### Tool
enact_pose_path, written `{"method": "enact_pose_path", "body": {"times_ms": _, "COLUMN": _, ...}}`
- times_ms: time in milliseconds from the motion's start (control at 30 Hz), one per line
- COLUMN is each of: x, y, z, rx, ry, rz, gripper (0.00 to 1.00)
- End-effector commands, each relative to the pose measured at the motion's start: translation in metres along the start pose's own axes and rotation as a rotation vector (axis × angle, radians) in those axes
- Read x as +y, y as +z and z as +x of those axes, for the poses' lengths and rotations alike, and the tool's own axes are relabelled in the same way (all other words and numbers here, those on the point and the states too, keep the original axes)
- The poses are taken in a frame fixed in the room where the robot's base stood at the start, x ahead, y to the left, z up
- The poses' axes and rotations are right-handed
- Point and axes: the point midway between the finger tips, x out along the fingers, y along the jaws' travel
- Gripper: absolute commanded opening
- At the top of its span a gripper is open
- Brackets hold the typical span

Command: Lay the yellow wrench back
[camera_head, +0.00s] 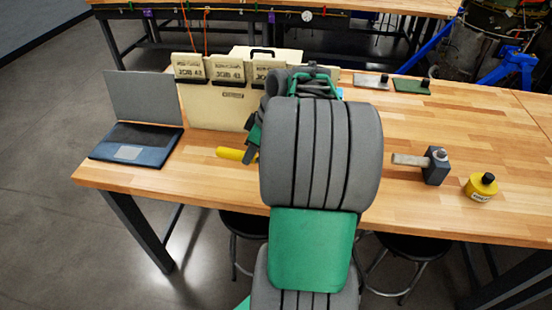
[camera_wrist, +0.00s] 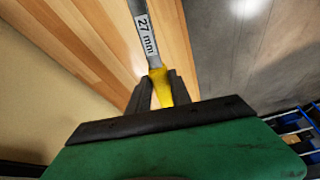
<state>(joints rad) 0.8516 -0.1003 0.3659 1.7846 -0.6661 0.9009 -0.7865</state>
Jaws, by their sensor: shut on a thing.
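The yellow wrench (camera_head: 232,154) shows in the head view as a short yellow end left of my arm, over the table near its front edge. The rest of it is hidden behind my arm there. In the wrist view its yellow handle (camera_wrist: 160,88) sits between my fingers, and its grey shank bears a label reading 27 mm. My gripper (camera_wrist: 157,88) is shut on the yellow handle. In the head view my gripper (camera_head: 254,140) is mostly hidden behind my arm. I cannot tell whether the wrench touches the table.
The wooden table (camera_head: 420,120) carries an open laptop (camera_head: 137,140) at left and a beige case (camera_head: 215,106) with labelled boxes behind my gripper. A hammer (camera_head: 436,165) and a yellow container (camera_head: 481,187) stand at right. Black stools (camera_head: 415,245) are below the front edge.

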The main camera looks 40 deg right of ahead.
Motion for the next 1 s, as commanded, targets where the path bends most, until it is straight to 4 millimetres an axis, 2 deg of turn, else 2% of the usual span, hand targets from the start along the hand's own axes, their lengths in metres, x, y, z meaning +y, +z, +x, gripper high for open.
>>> {"method": "enact_pose_path", "body": {"times_ms": 33, "x": 0.015, "y": 0.023, "z": 0.002, "rx": -0.003, "ry": -0.014, "rz": -0.028, "gripper": 0.0}}
{"method": "enact_pose_path", "body": {"times_ms": 100, "x": 0.027, "y": 0.044, "z": 0.0, "rx": -0.007, "ry": -0.034, "rz": -0.078, "gripper": 0.0}}
{"method": "enact_pose_path", "body": {"times_ms": 200, "x": 0.035, "y": 0.062, "z": -0.001, "rx": -0.01, "ry": -0.051, "rz": -0.121, "gripper": 0.0}}
{"method": "enact_pose_path", "body": {"times_ms": 367, "x": 0.036, "y": 0.068, "z": 0.004, "rx": -0.012, "ry": -0.057, "rz": -0.139, "gripper": 0.0}}
{"method": "enact_pose_path", "body": {"times_ms": 800, "x": 0.037, "y": 0.093, "z": 0.064, "rx": -0.012, "ry": -0.056, "rz": -0.136, "gripper": 0.0}}
{"method": "enact_pose_path", "body": {"times_ms": 1000, "x": 0.037, "y": 0.098, "z": 0.075, "rx": -0.013, "ry": -0.055, "rz": -0.135, "gripper": 0.0}}
